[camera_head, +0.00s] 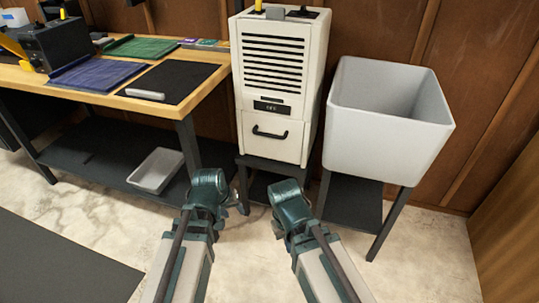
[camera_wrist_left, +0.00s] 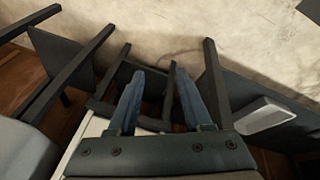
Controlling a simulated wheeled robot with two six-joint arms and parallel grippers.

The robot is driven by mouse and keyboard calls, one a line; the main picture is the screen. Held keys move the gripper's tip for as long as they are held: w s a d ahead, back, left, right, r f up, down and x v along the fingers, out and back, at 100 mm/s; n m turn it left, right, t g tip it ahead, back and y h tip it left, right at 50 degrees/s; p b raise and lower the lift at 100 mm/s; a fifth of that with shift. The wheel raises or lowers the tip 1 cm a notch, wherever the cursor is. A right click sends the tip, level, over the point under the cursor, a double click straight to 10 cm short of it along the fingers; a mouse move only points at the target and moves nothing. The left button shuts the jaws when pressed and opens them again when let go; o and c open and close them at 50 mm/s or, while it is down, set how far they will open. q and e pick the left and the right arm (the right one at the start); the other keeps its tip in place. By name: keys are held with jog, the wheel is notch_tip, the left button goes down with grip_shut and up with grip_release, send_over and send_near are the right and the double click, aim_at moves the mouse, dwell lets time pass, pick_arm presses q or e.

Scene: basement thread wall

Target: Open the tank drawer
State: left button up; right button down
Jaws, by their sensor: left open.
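The cream dehumidifier (camera_head: 267,85) stands on a dark stand between the workbench and the sink. Its tank drawer (camera_head: 268,150) is the lower front panel, with a black bar handle (camera_head: 270,133); it looks closed, flush with the body. My left gripper (camera_head: 235,198) is below and in front of it, partly hidden by its wrist, apart from the handle. In the left wrist view my left gripper (camera_wrist_left: 160,73) has its two blue fingers spread and nothing between them, with dark stand bars beyond. My right gripper (camera_head: 276,230) is mostly hidden by its wrist, so its jaws are unclear.
A grey sink tub (camera_head: 385,140) on dark legs stands close on the right. A wooden workbench (camera_head: 190,105) with mats is on the left, a pale tray (camera_head: 156,170) on its lower shelf. The floor (camera_head: 420,260) at front right is clear.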

pick_arm(q)
jog(key=w+d+f+n+t+h+b, duration=0.1)
jog(key=w+d+f+n+t+b, duration=0.1)
jog(key=w+f, duration=0.15)
jog(key=n+t+h+b, duration=0.1)
jog(key=n+t+h, duration=0.1)
jog(key=n+t, duration=0.8)
send_near(269, 136)
jog(key=shift+n+g, duration=0.3)
jog(key=shift+n, duration=0.1)
jog(key=b+x, duration=0.3)
jog(key=x, duration=0.7)
jog(key=shift+w+r, duration=0.1)
jog(key=shift+w, duration=0.3)
pick_arm(e)
notch_tip(269, 136, down, 8)
jog(key=shift+f, duration=0.15)
pick_arm(q)
jog(key=shift+c, duration=0.2)
grip_shut()
